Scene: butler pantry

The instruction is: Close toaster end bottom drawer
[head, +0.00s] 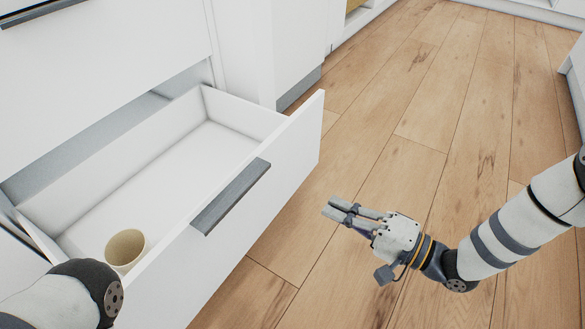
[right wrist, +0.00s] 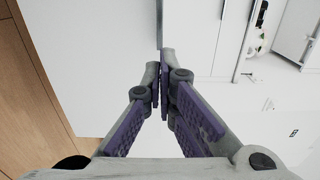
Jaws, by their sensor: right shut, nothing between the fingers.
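The bottom drawer (head: 292,140) is pulled well open from the white cabinet at the left of the head view. It has a white front and a dark grey bar handle (head: 230,196). A beige cup (head: 126,248) stands inside, near the drawer's near corner. My right gripper (head: 334,209) is shut and empty, in front of the drawer front and to the right of the handle, apart from it. Its shut fingers (right wrist: 160,82) point toward a white surface in the right wrist view. My left arm shows at the lower left, but its gripper is out of view.
A closed white drawer front (head: 100,70) with a dark handle is above the open drawer. More white cabinets stand behind and at the right edge. The wooden floor (head: 420,120) in front of the drawer is clear.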

